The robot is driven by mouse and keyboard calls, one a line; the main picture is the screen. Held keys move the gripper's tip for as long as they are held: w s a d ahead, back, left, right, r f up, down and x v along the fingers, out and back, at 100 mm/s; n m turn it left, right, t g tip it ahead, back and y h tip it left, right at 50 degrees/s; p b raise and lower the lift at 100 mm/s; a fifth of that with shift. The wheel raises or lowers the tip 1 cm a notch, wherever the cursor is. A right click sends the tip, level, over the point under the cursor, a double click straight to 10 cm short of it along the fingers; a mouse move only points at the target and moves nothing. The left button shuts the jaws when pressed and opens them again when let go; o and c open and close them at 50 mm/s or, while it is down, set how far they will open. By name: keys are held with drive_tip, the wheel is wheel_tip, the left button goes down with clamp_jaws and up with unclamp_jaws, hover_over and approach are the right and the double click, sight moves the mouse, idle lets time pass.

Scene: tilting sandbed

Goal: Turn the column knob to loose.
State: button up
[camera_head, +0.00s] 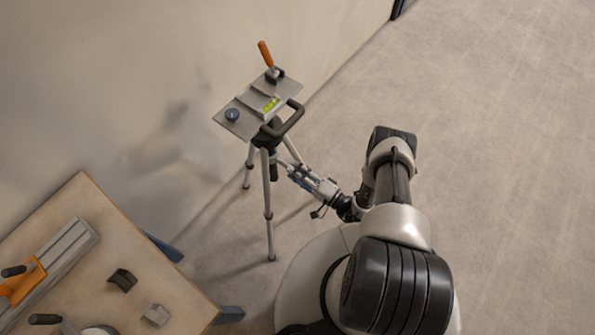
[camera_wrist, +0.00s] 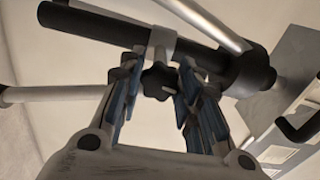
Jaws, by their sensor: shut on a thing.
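The column knob (camera_wrist: 158,83) is a black lobed knob on a grey collar around the dark column (camera_wrist: 130,27) in the wrist view. My gripper (camera_wrist: 160,72) is shut on it, with one blue-padded finger on each side. In the head view, my gripper (camera_head: 290,172) reaches from the right to the column (camera_head: 274,170) below the tripod head. The knob is too small or hidden there to make out. I see no readable loose or tight mark.
The tripod stands on splayed legs (camera_head: 268,215). A wooden table (camera_head: 90,210) is at lower left. The floor to the right is clear.

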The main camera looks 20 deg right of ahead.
drive_tip(key=shift+n, duration=0.6)
drive_tip(key=o, duration=1)
drive_tip(key=shift+o, duration=0.2)
drive_tip(key=shift+s+d, duration=0.1)
drive_tip(key=v, duration=1.1)
drive_tip(key=shift+s+d, duration=0.2)
drive_tip(key=shift+s, duration=0.15)
